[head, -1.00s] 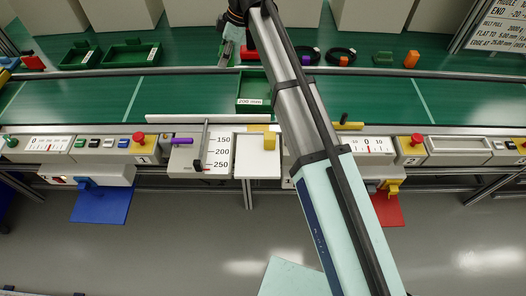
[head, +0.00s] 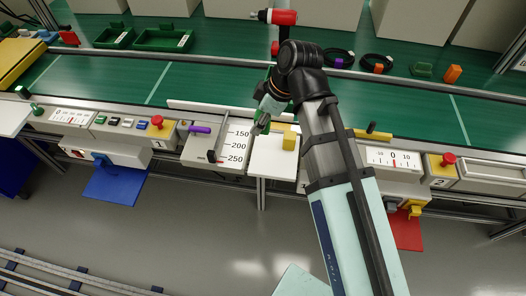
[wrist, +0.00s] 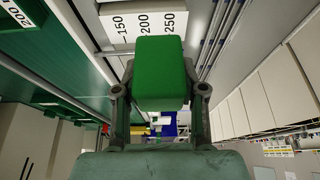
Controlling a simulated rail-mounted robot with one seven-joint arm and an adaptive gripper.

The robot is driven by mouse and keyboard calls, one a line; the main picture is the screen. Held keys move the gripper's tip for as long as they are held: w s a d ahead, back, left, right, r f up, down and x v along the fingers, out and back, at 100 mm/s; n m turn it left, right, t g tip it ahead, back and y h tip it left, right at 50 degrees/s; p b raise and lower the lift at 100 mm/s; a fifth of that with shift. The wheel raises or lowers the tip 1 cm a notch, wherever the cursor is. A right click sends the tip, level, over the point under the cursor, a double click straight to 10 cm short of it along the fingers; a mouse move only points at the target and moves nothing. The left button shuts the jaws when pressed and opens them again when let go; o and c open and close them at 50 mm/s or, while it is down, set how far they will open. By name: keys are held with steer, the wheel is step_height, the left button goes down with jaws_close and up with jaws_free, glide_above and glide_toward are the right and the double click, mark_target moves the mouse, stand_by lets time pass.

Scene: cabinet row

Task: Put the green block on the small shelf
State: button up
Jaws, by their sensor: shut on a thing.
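The green block (wrist: 160,72) is held between the two fingers of my gripper (wrist: 160,100) in the wrist view, filling the space between them. In the head view my gripper (head: 261,126) is low at the front edge of the conveyor, with a little of the block's green showing. A white flat plate (head: 268,160), which looks like the small shelf, sticks out from the front just below and right of the gripper. A yellow block-like piece (head: 289,139) stands at its right side. The block is apart from the plate as far as I can tell.
A scale panel (head: 228,148) marked 150 to 250 with a dark knob lies left of the plate. A blue flap (head: 115,184) and a red flap (head: 405,230) hang lower. A red and black tool (head: 279,25) stands on the belt behind my arm.

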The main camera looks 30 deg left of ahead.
mark_target(256, 158)
step_height(256, 158, down, 15)
steer(key=shift+r, duration=0.15)
stand_by(0.5)
steer(key=shift+f, duration=0.2)
steer(key=o, duration=1.2)
steer(key=v, duration=1.2)
steer(key=shift+r, duration=0.2)
